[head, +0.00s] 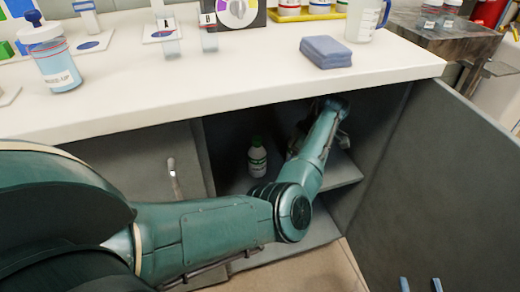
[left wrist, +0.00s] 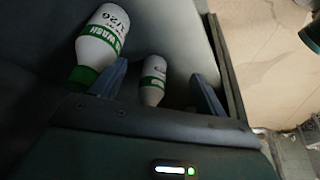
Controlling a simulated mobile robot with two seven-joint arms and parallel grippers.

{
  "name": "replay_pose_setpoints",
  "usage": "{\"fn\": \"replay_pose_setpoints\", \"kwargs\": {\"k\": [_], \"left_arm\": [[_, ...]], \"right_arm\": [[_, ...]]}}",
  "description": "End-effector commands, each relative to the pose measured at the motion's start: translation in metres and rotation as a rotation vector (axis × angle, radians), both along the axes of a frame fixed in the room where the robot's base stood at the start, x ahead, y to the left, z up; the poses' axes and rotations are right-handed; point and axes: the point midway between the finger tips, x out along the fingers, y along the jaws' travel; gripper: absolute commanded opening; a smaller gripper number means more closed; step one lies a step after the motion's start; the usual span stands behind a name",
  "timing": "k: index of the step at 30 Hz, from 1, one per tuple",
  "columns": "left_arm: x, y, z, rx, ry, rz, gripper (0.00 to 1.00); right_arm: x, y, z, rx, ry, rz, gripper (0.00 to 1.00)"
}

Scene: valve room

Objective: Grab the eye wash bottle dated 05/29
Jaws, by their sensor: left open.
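In the head view, a white eye wash bottle (head: 257,160) with a green label and cap stands inside the open cabinet; its date is too small to read. My left arm reaches into the cabinet, its gripper mostly hidden there. In the left wrist view, the left gripper (left wrist: 160,92) is open. A white bottle (left wrist: 153,82) with a green band shows between its fingers, date unreadable. Another bottle (left wrist: 100,42), left of the fingers, reads "WASH" and a date ending in "/26". My right gripper (head: 420,285) shows only blue fingertips, apart and empty, at the bottom right.
The white counter (head: 230,85) overhangs the cabinet. An open cabinet door (head: 430,180) stands on the right. A shelf (head: 343,172) lies inside. A folded blue cloth (head: 326,52) and a make-up bottle (head: 55,60) are on the counter.

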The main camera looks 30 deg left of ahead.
Motion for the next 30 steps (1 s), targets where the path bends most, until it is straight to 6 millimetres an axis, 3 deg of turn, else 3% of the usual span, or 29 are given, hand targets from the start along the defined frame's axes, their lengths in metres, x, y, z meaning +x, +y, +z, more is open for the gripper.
{"fn": "replay_pose_setpoints", "kwargs": {"k": [9, 17, 24, 30], "left_arm": [[-0.004, 0.054, -0.001, 0.001, -0.001, 0.007, 0.74], [-0.006, 0.074, 0.0, 0.001, 0.0, 0.003, 0.74], [-0.009, 0.117, -0.001, 0.001, -0.001, 0.006, 0.74], [-0.011, 0.126, -0.026, -0.001, 0.001, 0.003, 0.74]], "right_arm": [[-0.005, 0.001, -0.005, 0.006, -0.022, 0.006, 0.36], [-0.005, 0.003, -0.005, 0.004, -0.046, 0.014, 0.36], [-0.003, 0.006, -0.003, 0.011, -0.108, 0.025, 0.36], [-0.007, 0.014, -0.005, 0.018, -0.201, 0.065, 0.36]]}}
